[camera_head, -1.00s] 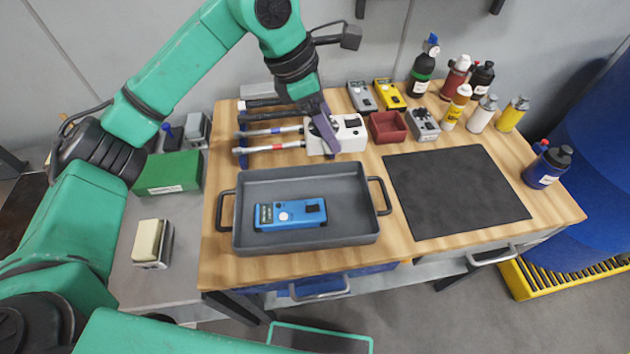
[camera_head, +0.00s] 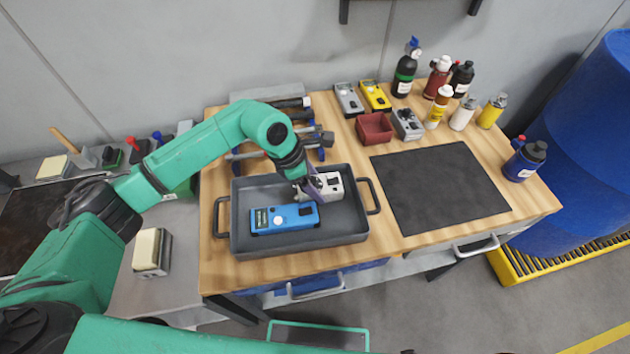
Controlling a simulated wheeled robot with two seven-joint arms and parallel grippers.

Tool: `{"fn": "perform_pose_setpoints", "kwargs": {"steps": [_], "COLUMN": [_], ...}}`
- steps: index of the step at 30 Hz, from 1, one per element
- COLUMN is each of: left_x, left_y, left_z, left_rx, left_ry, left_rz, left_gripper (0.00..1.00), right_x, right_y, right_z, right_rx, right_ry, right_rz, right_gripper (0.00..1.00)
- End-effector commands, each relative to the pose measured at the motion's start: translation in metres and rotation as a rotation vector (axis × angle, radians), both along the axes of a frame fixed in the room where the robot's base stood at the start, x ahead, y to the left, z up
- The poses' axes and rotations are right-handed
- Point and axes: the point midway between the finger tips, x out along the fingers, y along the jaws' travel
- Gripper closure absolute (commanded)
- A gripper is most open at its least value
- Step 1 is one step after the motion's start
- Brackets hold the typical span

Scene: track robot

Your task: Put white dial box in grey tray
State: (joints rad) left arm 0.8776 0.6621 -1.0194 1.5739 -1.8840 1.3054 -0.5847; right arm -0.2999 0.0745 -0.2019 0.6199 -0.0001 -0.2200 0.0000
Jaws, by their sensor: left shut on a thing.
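The white dial box (camera_head: 331,186) is in my left gripper (camera_head: 312,188), which is shut on it. The gripper covers its left part. The box is over the back right part of the grey tray (camera_head: 345,232), behind the blue device; I cannot tell whether it touches the tray floor. The grey tray stands on the wooden table with a handle at each side. A blue device (camera_head: 284,218) lies in the tray's front left part. My right gripper is not in view.
A dark mat (camera_head: 440,187) lies right of the tray. A red bin (camera_head: 374,128), a grey box (camera_head: 407,123), grey and yellow meters and several bottles stand behind it. Tools lie on a rack behind the tray. A blue barrel (camera_head: 590,125) stands at the right.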

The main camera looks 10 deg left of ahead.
Motion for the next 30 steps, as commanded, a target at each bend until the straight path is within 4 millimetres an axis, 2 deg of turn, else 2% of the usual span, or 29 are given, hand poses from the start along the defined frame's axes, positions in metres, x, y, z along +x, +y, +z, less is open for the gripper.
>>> {"fn": "perform_pose_setpoints", "kwargs": {"steps": [3,4,5,6,13,16,17,20,27,30], "left_x": [0.000,0.000,0.000,0.000,0.000,0.000,0.001,-0.001,-0.008,-0.010], "left_y": [0.000,0.000,0.000,0.000,0.000,0.000,0.002,0.009,0.034,0.041], "left_z": [-0.003,-0.003,-0.002,-0.002,-0.002,0.004,0.005,0.021,0.081,0.099], "left_rx": [-0.002,0.000,0.000,0.000,0.000,-0.001,-0.001,0.000,0.001,0.000], "left_ry": [-0.001,0.000,0.000,0.000,-0.001,-0.001,-0.003,-0.006,-0.006,-0.003], "left_rz": [0.000,0.000,0.000,0.000,0.000,0.000,0.001,0.001,0.001,0.001], "left_gripper": [0.97,0.18,0.06,0.00,0.00,0.00,0.00,0.00,0.00,0.00], "right_x": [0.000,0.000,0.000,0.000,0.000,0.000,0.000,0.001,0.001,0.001], "right_y": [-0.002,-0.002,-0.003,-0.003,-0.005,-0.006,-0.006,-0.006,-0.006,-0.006], "right_z": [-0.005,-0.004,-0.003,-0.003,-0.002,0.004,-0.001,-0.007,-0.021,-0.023], "right_rx": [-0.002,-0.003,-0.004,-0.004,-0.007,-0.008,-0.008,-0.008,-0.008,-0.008], "right_ry": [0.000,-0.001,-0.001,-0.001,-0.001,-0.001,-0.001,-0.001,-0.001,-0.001], "right_rz": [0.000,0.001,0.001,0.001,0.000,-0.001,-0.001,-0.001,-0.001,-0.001], "right_gripper": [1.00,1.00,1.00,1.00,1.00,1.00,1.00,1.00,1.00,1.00]}}
